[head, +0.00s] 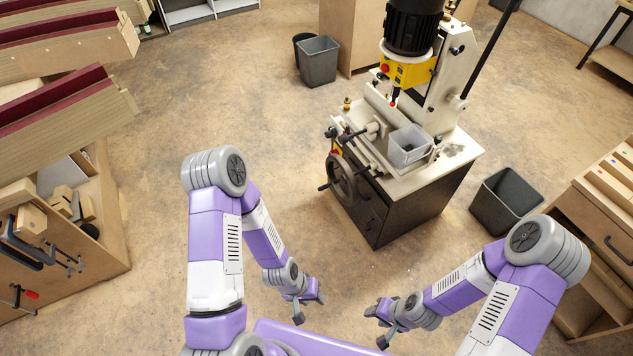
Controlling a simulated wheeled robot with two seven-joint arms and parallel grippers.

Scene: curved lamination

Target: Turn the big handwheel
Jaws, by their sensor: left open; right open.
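The big handwheel (342,179) is a dark spoked wheel on the left front of a cream-coloured machine (447,160) with a dark cabinet base. It stands ahead of both my grippers, and nothing touches it. My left gripper (309,310) is open and empty, low in the lower middle of the view. My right gripper (383,328) is open and empty, a little to the right of it. Both are well short of the wheel, with bare floor between.
A grey bin (507,200) stands right of the machine, and another bin (318,62) stands behind it. A wooden workbench (85,265) with clamps is at the left. A drawer cabinet (605,215) is at the right. The floor before the machine is clear.

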